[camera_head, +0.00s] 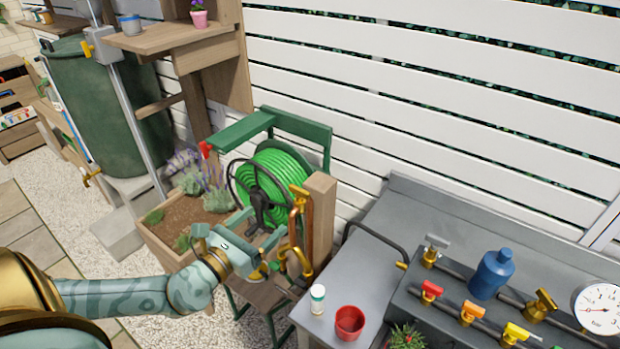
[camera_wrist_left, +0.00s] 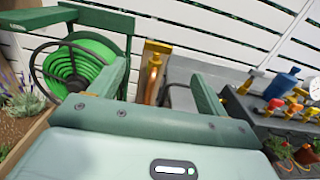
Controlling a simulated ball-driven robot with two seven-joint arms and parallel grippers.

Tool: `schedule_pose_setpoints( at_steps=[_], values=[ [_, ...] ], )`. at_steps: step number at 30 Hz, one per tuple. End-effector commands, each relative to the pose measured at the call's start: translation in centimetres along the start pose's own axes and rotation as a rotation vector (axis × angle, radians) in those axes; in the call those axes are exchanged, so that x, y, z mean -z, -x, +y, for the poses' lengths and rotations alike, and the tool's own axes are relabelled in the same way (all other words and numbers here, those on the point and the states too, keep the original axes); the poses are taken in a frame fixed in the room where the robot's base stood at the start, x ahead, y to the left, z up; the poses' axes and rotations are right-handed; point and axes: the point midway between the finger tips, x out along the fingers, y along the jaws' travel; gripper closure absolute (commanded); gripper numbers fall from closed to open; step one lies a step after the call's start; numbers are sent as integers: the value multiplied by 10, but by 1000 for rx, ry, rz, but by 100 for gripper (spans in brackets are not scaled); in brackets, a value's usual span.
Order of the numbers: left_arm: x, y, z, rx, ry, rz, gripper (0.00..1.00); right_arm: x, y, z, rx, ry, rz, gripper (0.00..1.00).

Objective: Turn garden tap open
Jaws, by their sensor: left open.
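The garden tap (camera_head: 301,262) is brass-coloured, on a copper pipe (camera_head: 294,226) fixed to an upright wooden post (camera_head: 320,215). A yellow-orange lever (camera_head: 299,192) shows near the top of the pipe. My left gripper (camera_head: 272,254) is open just left of the pipe and tap, partly overlapping them. In the left wrist view the copper pipe (camera_wrist_left: 153,76) shows in the gap between the spread fingers (camera_wrist_left: 163,88). Nothing is held. Whether a finger touches the tap cannot be told. My right gripper is not in view.
To the right, a grey bench (camera_head: 345,270) holds a white bottle (camera_head: 317,298), a red cup (camera_head: 349,322), a blue bottle (camera_head: 492,273) and several coloured valves (camera_head: 470,312).

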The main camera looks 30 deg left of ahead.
Motion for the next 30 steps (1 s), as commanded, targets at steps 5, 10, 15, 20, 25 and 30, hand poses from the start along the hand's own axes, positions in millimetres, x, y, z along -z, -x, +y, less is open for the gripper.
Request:
schedule_pose_setpoints(
  at_steps=[5,10,15,20,25,30],
  values=[
    [0,-19,1,-3,-8,-3,24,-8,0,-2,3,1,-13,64],
    [-1,-58,1,-3,-6,-4,24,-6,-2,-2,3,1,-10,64],
    [0,-101,1,-3,-4,-2,24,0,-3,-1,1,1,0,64],
    [0,-135,1,-2,-3,0,24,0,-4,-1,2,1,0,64],
    [2,-156,1,-2,-4,2,24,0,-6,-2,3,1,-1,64],
    [2,-162,1,-2,-4,4,24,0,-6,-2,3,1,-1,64]
  ],
)
